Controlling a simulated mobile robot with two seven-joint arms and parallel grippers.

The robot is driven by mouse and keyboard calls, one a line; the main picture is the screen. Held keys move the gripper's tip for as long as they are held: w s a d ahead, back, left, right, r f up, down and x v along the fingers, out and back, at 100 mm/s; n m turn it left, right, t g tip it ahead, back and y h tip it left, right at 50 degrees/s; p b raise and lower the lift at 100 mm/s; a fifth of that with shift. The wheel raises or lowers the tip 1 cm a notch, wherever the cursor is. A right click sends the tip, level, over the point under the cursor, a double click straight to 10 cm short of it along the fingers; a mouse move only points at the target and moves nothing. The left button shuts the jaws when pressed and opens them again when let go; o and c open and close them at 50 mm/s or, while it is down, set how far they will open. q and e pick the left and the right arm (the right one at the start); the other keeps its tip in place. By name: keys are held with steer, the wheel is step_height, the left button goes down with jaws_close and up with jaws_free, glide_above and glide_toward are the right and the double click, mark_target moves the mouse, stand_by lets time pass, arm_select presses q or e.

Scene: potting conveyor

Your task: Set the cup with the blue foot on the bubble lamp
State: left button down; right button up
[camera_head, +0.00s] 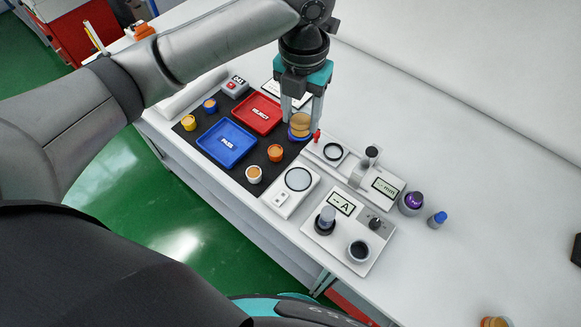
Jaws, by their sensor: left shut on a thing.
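My left gripper (302,117) points down and is shut on a cup with an amber body and a blue foot (299,131), near the right corner of the black mat. I cannot tell whether the foot touches the mat. The bubble lamp (287,195), which looks like a white box with a round pale disc on top and a small switch, sits in front of the held cup. Nothing stands on its disc. My right gripper is not in view.
The black mat (236,180) carries a red REJECT tray (257,113), a blue PASS tray (227,145) and several small cups. A gauge with a ring and mm display (386,188) stands right of the lamp. A white meter box (342,238) stands in front. The table's far right is mostly clear.

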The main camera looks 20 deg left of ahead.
arm_select(q)
steer(key=shift+s+f+b, duration=0.1)
steer(key=shift+f+b, duration=0.85)
steer(key=shift+f, duration=8.7)
steer(key=shift+f, duration=0.1)
steer(key=shift+c, duration=1.4)
jaws_free()
step_height(320, 180, up, 12)
steer(key=p, duration=0.1)
